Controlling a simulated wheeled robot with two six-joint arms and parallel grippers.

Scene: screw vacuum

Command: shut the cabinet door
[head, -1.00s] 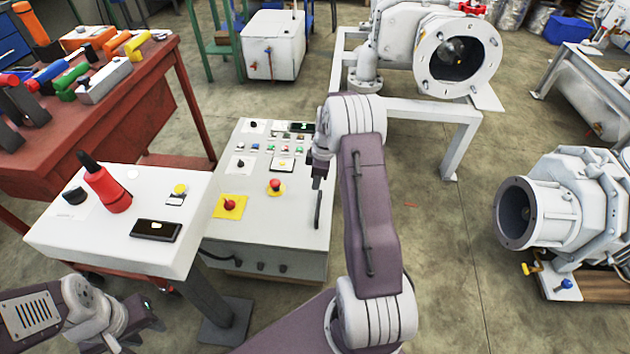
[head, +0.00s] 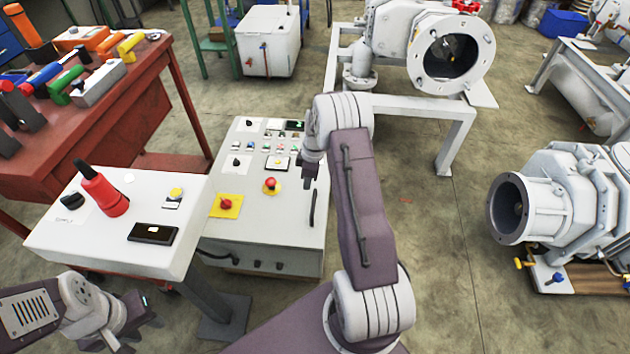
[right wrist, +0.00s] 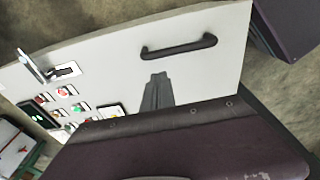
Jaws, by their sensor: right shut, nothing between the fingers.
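The grey cabinet (head: 265,225) stands in the middle of the head view. Its panel carries buttons, small screens and a black bar handle (head: 312,208) near the right edge. I cannot tell whether a gap remains at the door's edge. My right gripper (head: 309,180) is shut and empty, just above the handle in the head view. In the right wrist view its fingertips (right wrist: 158,80) show against the pale panel (right wrist: 110,75), apart from the handle (right wrist: 180,47) in the picture. My left gripper (head: 135,320) is low at the left, away from the cabinet; its jaw opening is unclear.
A white control stand (head: 115,235) with a red lever is left of the cabinet. A red workbench (head: 120,115) with tools is behind it. A large pump on a white frame (head: 440,110) stands behind right, another machine (head: 560,200) at right. Floor between is clear.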

